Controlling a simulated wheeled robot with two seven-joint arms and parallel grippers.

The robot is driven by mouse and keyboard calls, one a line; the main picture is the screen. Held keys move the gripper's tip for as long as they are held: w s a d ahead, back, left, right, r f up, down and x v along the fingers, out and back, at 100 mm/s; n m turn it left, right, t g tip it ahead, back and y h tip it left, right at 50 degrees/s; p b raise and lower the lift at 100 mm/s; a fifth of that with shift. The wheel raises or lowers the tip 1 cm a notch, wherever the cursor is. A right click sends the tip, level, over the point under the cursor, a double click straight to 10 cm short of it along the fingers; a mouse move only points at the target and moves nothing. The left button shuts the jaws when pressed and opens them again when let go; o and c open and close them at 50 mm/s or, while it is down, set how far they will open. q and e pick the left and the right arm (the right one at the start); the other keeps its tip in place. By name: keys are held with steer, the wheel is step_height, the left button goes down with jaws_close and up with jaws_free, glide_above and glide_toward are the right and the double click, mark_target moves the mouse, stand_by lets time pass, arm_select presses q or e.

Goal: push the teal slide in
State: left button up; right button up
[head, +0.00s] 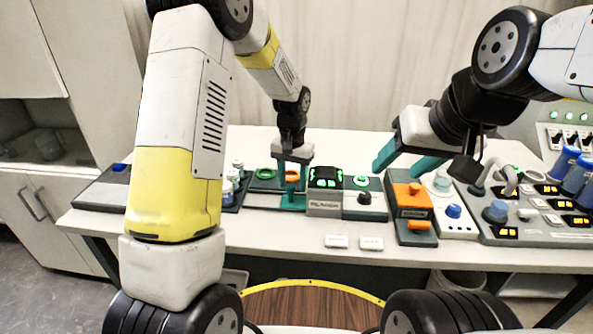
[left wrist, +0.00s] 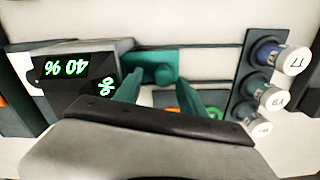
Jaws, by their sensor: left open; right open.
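The teal slide (head: 291,204) sits in a pale track on a dark panel near the table's front edge. In the left wrist view its teal knob (left wrist: 163,75) shows close to the fingertips. My left gripper (head: 293,179) is open, its teal fingers pointing down just behind the slide. In the left wrist view the gripper (left wrist: 165,88) has a finger on each side, with nothing held between. I cannot tell whether a fingertip touches the slide. My right gripper (head: 407,161) is open and empty above the panels to the right.
An orange knob (head: 292,177) and a green ring (head: 265,174) are by the left gripper. A box with a green display (head: 325,183) stands right of the slide, and capped vials (left wrist: 268,92) stand at the other side.

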arm_select(q)
step_height(320, 180, up, 8)
steer(key=shift+f, duration=0.2)
steer(key=shift+r, duration=0.15)
steer(key=s+a+r+n+t+h, duration=0.1)
steer(key=s+a+r+t, duration=0.15)
steer(key=s+r, duration=0.35)
steer(key=s+a+r+t, duration=0.1)
steer(key=s+a+r, duration=0.2)
steer(key=s+r, duration=0.25)
steer(key=s+a+r+n+t, duration=0.1)
steer(key=s, duration=0.5)
steer(key=s+a+r+t+h, duration=0.1)
steer(key=s+r, duration=0.1)
steer(key=s, duration=0.5)
steer(key=shift+a+r+n+t, duration=0.25)
steer(key=shift+a+n+t, duration=0.1)
steer(key=shift+n, duration=0.05)
